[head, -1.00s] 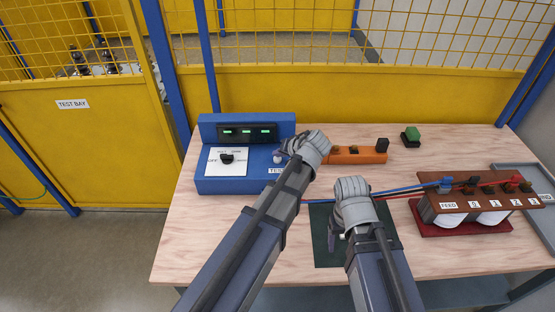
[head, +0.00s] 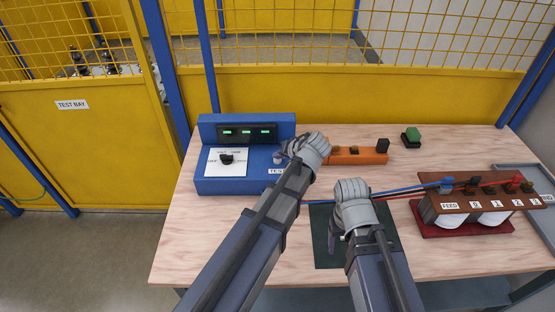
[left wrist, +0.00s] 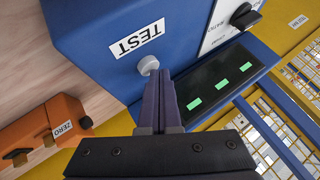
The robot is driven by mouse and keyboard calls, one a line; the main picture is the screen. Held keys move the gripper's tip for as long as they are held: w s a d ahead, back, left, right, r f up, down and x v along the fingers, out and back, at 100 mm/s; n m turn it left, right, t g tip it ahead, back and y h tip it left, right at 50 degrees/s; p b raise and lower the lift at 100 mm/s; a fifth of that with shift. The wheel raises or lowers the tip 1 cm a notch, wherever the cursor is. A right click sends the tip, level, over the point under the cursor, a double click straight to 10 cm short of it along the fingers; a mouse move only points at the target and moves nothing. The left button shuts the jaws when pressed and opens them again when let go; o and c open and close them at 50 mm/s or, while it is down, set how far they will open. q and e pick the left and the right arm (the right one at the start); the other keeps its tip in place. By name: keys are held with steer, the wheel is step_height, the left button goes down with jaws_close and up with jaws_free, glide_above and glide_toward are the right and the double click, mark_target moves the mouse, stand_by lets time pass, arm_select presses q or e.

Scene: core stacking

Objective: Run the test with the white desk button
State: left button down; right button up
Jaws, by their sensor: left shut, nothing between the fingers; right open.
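The white desk button (left wrist: 148,65) sits on the blue test box (head: 225,184), beside a TEST label (left wrist: 138,38). My left gripper (left wrist: 159,75) is shut and empty, its fingertips right at the button's edge in the left wrist view; I cannot tell whether they press it. In the head view the left gripper (head: 281,157) hides most of the button. The box's display (head: 247,132) shows several green bars, and a black knob (head: 227,159) sits on its white plate. My right gripper (head: 333,239) is open and empty above the dark green mat (head: 325,257).
An orange block (head: 362,156) with a ZERO label lies right of my left gripper. A green button box (head: 411,136) stands behind. A brown terminal block (head: 447,207) with red and blue cables is at right, beside a grey tray (head: 532,181). The front left tabletop is clear.

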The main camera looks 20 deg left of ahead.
mark_target(279, 162)
arm_select(q)
steer(key=shift+f, duration=0.1)
arm_select(e)
steer(key=shift+f, duration=0.15)
arm_select(q)
steer(key=shift+r+p, duration=0.85)
steer(key=shift+r, duration=0.1)
arm_select(e)
steer(key=shift+r, duration=1)
arm_select(q)
step_height(279, 162, up, 5)
steer(key=p, duration=0.5)
arm_select(e)
step_height(279, 162, up, 5)
